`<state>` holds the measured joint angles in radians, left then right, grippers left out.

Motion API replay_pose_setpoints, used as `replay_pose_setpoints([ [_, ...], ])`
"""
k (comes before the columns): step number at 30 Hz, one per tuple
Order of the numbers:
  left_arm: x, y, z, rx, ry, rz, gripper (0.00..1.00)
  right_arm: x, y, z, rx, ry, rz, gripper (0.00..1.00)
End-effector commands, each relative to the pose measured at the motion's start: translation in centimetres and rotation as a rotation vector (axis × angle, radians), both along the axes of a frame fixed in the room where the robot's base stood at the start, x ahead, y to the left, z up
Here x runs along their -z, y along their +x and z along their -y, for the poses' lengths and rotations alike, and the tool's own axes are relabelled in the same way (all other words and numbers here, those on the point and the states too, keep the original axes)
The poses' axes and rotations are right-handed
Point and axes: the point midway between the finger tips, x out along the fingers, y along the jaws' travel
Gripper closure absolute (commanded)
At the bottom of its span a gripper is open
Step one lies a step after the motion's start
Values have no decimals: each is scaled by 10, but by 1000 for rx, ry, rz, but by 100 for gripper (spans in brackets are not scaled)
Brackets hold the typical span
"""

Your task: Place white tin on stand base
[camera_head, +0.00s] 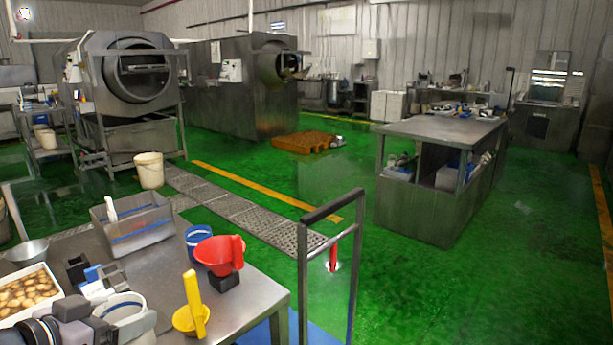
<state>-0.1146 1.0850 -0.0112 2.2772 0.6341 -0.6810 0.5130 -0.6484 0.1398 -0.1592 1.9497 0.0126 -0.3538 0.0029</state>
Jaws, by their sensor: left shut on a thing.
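My left gripper (103,325) comes in at the bottom left, over the near part of the steel table. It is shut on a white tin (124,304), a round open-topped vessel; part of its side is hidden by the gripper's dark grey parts. I cannot tell whether the tin touches the table. A black block (224,281) stands on the table to the right, under a red scoop (220,255). A second black block (77,268) stands beyond the gripper. I cannot tell for sure which thing is the stand base. My right gripper is not in view.
The steel table (254,291) also bears a grey bin (135,231), a blue ring-like container (198,243), a yellow scoop (191,309) and a white tray (54,293) of potato-like pieces. A dark metal frame (302,285) stands at the table's right. Green floor lies open beyond.

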Motion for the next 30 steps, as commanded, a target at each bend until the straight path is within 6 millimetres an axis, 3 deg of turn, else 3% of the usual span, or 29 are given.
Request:
replay_pose_setpoints([
  [21,67,-38,99,-317,-10,-2,59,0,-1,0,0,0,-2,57],
  [30,64,-36,97,-310,-10,3,59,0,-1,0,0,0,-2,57],
])
